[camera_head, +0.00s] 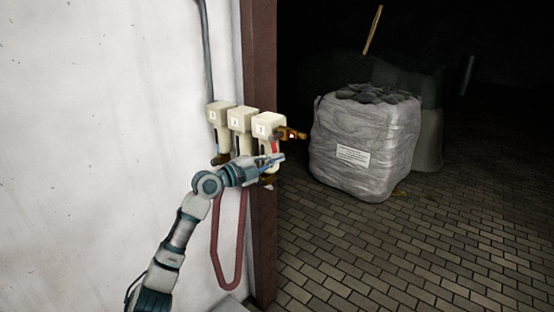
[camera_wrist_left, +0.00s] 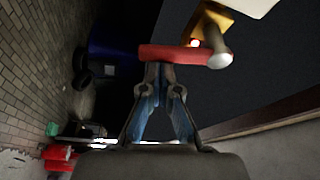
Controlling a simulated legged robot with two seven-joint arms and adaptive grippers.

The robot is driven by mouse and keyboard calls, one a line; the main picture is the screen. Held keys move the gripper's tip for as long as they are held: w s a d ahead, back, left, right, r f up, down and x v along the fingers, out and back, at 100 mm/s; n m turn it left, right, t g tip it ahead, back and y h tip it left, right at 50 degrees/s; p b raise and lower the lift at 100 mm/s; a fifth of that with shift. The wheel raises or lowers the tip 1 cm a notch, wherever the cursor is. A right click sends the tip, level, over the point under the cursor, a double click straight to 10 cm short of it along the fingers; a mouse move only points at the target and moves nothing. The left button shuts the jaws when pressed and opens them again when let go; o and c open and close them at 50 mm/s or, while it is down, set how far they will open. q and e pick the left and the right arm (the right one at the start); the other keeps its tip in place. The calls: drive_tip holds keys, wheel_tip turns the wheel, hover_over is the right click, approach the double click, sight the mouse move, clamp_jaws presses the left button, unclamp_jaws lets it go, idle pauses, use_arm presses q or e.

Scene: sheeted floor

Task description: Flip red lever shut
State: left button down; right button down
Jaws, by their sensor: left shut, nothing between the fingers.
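The red lever (camera_head: 274,146) shows as a small red strip below the third cream box, partly hidden by my gripper. In the left wrist view the red lever (camera_wrist_left: 172,53) is a bar across the fingertips, with a grey metal knob (camera_wrist_left: 221,60) at its right end and a yellow-brown fitting (camera_wrist_left: 208,20) behind that end. My left gripper (camera_head: 278,158) is shut and empty at the lever. In the wrist view its fingertips (camera_wrist_left: 160,68) meet at the lever's edge; I cannot tell whether they touch it. My right gripper is not in view.
Cream boxes (camera_head: 242,117) stand in a row on the white wall (camera_head: 100,100). A brass-coloured part (camera_head: 292,133) juts right from the third box. A reddish hose loop (camera_head: 216,250) hangs below, beside a brown post (camera_head: 262,230). A wrapped bulk bag (camera_head: 360,160) stands on open brick floor.

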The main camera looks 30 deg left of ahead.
use_arm(q)
drive_tip(key=shift+w+a+f+m+g, duration=0.15)
drive_tip(key=shift+a+m+g, duration=0.1)
drive_tip(key=shift+m, duration=0.25)
drive_tip(key=shift+s+a+f+m+g, duration=0.15)
drive_tip(key=shift+a+m, duration=0.1)
drive_tip(key=shift+m, duration=0.25)
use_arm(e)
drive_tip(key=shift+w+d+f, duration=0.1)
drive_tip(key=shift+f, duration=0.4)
use_arm(q)
drive_tip(key=shift+w+a, duration=0.1)
drive_tip(key=shift+a, duration=0.1)
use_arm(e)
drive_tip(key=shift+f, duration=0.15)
